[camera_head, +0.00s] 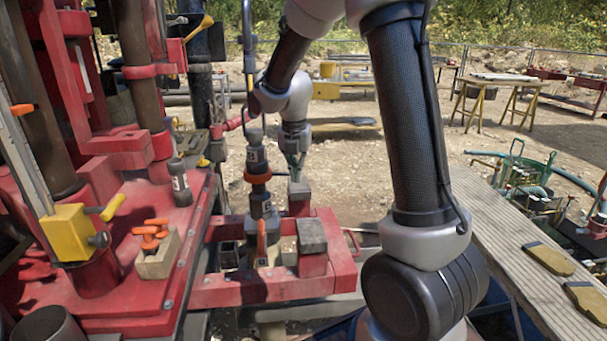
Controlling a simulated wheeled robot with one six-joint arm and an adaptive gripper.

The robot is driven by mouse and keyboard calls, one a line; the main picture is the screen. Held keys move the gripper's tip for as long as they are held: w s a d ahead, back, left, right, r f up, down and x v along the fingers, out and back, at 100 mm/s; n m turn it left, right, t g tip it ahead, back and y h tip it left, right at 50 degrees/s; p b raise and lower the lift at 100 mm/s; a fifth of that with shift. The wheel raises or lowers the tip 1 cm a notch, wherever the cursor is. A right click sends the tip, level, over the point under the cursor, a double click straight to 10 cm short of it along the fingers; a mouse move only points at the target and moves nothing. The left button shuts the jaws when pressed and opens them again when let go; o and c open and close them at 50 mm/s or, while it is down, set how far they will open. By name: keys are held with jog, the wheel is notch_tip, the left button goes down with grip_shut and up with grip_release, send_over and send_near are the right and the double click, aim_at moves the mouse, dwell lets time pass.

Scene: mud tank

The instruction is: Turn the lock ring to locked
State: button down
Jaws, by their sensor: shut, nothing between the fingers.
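A dark upright coupling (257,160) stands in the red frame left of the picture's middle. An orange-red ring (257,178) goes around it, probably the lock ring; its locked or unlocked marks are too small to read. My gripper (295,172) points down just right of the coupling, at about the ring's height in the picture. Its fingers are small here and look together and empty. I cannot tell whether they touch the ring or how far apart in depth they are.
Red machinery (120,160) fills the left side. A wooden block with orange-handled pieces (157,255) sits on its deck. The red frame (265,288) surrounds the coupling's foot, with a grey-topped post (311,235) at right. A plank bench (500,235) holds gloves (549,258).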

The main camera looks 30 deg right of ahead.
notch_tip(320, 180, up, 10)
jog(key=s, duration=0.1)
jog(key=shift+s+a+f, duration=0.2)
jog(key=shift+a, duration=0.15)
dwell(0.3)
jog(key=s+d+r+m+t, duration=0.1)
jog(key=s+m, duration=1.2)
jog(key=m, duration=0.1)
jog(key=s+d+r+m+t+y, duration=0.1)
jog(key=s+d+r+m, duration=0.1)
jog(key=s+m, duration=1.2)
jog(key=shift+r+m+t, duration=0.2)
jog(key=shift+m+t, duration=0.2)
